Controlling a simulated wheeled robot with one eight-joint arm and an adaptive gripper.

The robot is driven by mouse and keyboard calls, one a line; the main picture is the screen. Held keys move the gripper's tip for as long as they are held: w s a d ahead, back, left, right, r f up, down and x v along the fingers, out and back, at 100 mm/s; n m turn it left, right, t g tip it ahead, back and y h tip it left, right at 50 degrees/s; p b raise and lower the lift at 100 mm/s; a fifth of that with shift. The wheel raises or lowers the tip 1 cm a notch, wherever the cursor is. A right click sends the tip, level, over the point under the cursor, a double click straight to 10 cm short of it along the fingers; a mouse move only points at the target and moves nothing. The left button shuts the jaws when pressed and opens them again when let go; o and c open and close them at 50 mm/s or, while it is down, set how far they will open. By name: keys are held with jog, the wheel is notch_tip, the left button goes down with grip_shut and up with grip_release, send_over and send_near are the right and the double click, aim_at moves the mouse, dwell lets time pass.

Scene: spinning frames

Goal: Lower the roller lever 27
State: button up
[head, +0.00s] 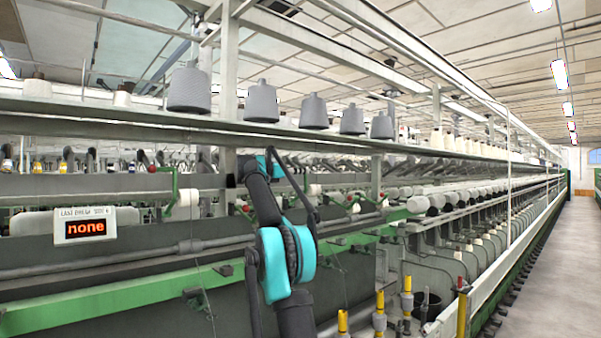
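Roller levers stand along the spinning frame. One green lever (174,186) with a red knob is raised at the left, beside a white roller (189,197). More levers and rollers show behind and right of my arm, small and partly covered. I cannot read any number, so I cannot tell which lever is 27. My black and teal arm (285,262) rises in front of the frame and bends at the top. Its gripper cannot be made out.
A display (86,226) reading "none" hangs at the left. Grey cones (262,102) stand on the shelf above. A long green rail (110,300) crosses the front. Yellow-topped spindles (379,318) stand low in front. An open aisle (562,260) lies at the right.

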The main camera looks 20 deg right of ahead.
jog(key=shift+w+d, duration=0.15)
jog(key=shift+d, duration=0.3)
grip_shut()
